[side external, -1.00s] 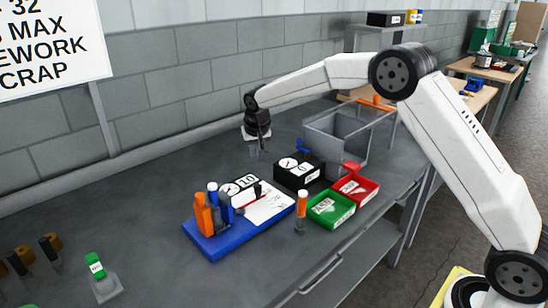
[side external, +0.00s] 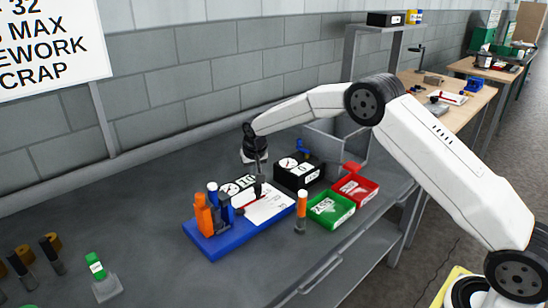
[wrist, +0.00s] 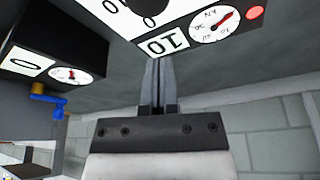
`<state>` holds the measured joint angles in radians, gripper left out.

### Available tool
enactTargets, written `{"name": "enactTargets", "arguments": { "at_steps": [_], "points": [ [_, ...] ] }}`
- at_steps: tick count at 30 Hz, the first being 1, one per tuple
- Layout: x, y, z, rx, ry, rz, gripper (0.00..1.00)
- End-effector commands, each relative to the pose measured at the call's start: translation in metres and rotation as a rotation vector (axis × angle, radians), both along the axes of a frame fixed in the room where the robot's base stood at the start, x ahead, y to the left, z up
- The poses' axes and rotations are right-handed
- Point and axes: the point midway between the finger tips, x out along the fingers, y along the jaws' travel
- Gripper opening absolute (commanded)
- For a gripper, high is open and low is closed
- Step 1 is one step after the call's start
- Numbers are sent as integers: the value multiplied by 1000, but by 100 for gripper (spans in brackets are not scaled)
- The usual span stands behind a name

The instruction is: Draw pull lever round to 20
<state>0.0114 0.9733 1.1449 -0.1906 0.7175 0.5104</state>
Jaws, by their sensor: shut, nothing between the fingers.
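The pull lever (side external: 246,205) is a thin red arm with a black knob (side external: 258,188), lying over a white scale plate (side external: 268,209) on a blue base. The scale figures are too small to read at the lever. My gripper (side external: 258,177) is shut and empty, pointing down just behind the knob; I cannot tell whether it touches. A dark round part (wrist: 150,6), perhaps the knob, is cut off at the top edge.
Orange and blue handled tools (side external: 204,213) stand at the base's left end. A black box (side external: 298,173) with a dial, a 0 label and a blue handle stands behind right.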

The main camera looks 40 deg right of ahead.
Motion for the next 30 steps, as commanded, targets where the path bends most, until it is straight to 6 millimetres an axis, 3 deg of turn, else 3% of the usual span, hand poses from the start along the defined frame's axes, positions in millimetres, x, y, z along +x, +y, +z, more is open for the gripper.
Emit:
{"name": "enactTargets", "arguments": {
  "at_steps": [4,21,30],
  "points": [
    [3,-2,-14,0,2,0,0],
    [-29,12,-11,0,0,1,0],
    [-34,14,-11,0,1,0,0]
  ]
}}
